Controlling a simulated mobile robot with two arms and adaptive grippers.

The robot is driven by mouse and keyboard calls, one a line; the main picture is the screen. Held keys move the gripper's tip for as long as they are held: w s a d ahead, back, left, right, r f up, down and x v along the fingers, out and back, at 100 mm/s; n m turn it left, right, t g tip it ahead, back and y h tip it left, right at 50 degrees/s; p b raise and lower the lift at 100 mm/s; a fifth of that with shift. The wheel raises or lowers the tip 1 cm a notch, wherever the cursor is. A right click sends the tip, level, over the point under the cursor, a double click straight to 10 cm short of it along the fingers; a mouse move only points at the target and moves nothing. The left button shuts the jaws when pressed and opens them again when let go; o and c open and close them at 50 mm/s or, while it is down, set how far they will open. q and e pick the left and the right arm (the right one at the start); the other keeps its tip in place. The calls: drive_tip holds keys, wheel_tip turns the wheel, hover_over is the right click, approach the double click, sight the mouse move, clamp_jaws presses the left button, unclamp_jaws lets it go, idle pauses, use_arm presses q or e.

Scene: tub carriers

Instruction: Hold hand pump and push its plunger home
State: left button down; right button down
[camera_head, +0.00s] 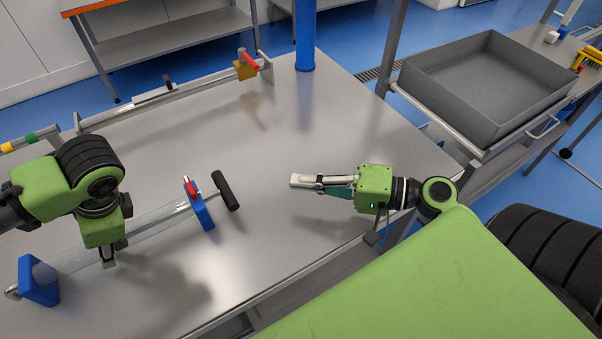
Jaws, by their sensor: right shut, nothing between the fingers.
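The hand pump is a long clear barrel (160,220) lying along the left part of the grey table, between a blue block (38,280) at its lower left and a blue block (200,206) at its right. A red piece shows atop the right block. The plunger's black crossbar handle (226,191) stands a short way out from that block. My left gripper (108,258) points down at the barrel; its fingertips are small and partly hidden, so its grip is unclear. My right gripper (295,181) is shut and empty, pointing left, apart from the handle and to its right.
A long rail-like device (165,97) with an orange block and red lever lies at the back. A blue post (305,40) rises at the table's far edge. A grey tub (440,85) stands on a carrier at the right. The table's middle is clear.

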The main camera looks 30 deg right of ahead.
use_arm(q)
drive_tip(key=shift+a, duration=0.1)
use_arm(e)
drive_tip(key=shift+s+d, duration=0.1)
drive_tip(key=shift+d, duration=0.05)
use_arm(q)
drive_tip(key=c, duration=1.4)
unclamp_jaws()
drive_tip(key=shift+c, duration=0.2)
drive_tip(key=shift+r, duration=0.1)
drive_tip(key=v, duration=1.1)
drive_tip(key=shift+r, duration=0.4)
